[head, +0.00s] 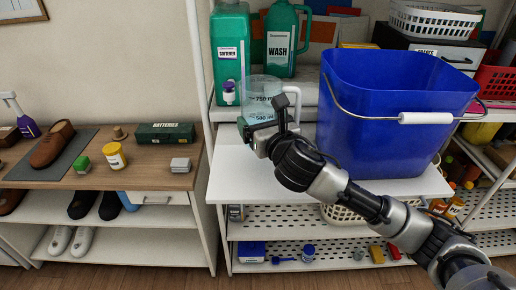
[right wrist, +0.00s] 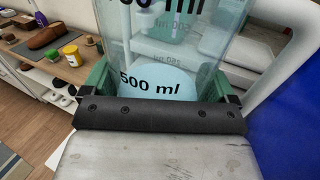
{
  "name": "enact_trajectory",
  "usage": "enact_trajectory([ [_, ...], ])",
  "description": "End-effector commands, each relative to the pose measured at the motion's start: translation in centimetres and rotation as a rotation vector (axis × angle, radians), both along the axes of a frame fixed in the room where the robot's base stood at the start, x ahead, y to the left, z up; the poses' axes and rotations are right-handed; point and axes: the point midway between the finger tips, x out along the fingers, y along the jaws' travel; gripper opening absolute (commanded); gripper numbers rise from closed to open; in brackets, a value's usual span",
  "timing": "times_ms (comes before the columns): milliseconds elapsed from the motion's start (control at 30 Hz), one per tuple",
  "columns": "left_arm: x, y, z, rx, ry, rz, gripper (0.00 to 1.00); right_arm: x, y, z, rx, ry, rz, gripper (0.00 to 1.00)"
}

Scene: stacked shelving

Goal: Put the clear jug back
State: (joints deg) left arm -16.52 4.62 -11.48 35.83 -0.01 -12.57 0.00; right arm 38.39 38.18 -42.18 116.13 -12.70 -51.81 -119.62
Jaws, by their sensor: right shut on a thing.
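The clear jug (head: 262,92) has "750" and "500 ml" marks and a pale handle on its right. It looks upright in front of the green softener bottle (head: 230,48). My right gripper (head: 259,126) is shut on the jug's lower part. In the right wrist view, green finger pads lie on both sides of the jug (right wrist: 165,40). I cannot tell whether the jug's base, hidden by the gripper, touches anything. My left gripper is not in view.
A big blue bucket (head: 388,120) stands close right of the jug on the white shelf board (head: 235,178). The board's left part is bare. A green wash bottle (head: 283,40) stands behind. A wooden-topped shelf unit (head: 160,178) with small items is at left.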

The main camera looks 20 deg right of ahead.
Motion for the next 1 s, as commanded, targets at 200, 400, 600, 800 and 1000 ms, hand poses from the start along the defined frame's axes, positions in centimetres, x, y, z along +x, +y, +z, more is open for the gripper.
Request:
enact_trajectory([
  [200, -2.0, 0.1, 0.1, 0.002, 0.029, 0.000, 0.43, 0.0, 0.0, -3.1, 0.001, -0.002, 0.000, 0.50],
  [400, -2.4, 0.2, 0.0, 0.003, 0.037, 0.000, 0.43, 0.0, 0.0, -5.4, 0.002, 0.001, -0.001, 0.50],
  [600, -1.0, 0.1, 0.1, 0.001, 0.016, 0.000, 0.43, 0.0, 0.0, -7.1, 0.000, -0.003, 0.000, 0.50],
  [800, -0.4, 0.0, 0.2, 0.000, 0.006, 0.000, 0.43, 0.0, 0.0, -7.1, 0.000, -0.004, 0.000, 0.50],
  [1000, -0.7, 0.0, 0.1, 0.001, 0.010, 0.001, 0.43, 0.0, 0.0, -7.5, 0.000, -0.001, -0.001, 0.96],
])
